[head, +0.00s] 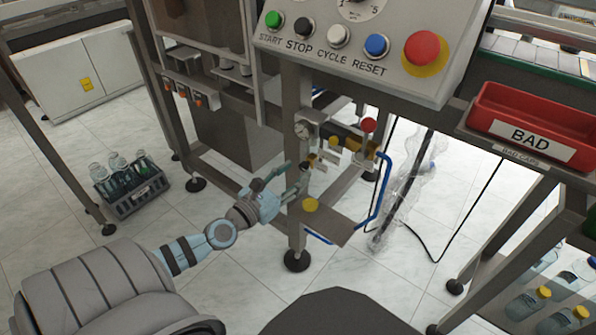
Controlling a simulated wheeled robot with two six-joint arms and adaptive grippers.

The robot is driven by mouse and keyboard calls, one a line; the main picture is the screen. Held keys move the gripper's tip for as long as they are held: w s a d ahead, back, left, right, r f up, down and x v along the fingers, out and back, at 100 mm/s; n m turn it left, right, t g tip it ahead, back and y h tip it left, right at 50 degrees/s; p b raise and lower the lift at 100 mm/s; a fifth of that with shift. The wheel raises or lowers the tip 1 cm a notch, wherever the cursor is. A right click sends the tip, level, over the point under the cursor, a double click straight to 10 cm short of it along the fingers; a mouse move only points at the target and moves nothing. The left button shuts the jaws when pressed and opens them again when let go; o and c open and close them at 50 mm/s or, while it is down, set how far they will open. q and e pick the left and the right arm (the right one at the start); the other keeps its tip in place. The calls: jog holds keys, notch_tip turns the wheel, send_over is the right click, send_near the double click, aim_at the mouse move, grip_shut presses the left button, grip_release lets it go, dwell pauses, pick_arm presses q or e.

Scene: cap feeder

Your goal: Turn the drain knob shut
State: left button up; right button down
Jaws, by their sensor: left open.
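The air unit (335,145) is mounted on the machine's leg, with a round gauge (303,129), brass-coloured fittings, yellow parts and a red knob (368,125) at its right. A yellow round knob (310,205) shows lower down, over a grey plate; I cannot tell for sure which part is the drain knob. My left gripper (286,184) reaches in from the left, just left of the leg. It is open, its fingers apart, below the gauge and up and left of the yellow round knob. I see nothing between its fingers. My right gripper is not in view.
A control panel (390,72) with coloured buttons overhangs the unit. A blue hose (384,190) bends around its right side. A red BAD bin (535,125) stands at the right. A bottle crate (133,195) sits on the floor at left. Open floor lies below the unit.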

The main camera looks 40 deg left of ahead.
pick_arm(q)
jog(key=shift+w, duration=1.1)
grip_shut()
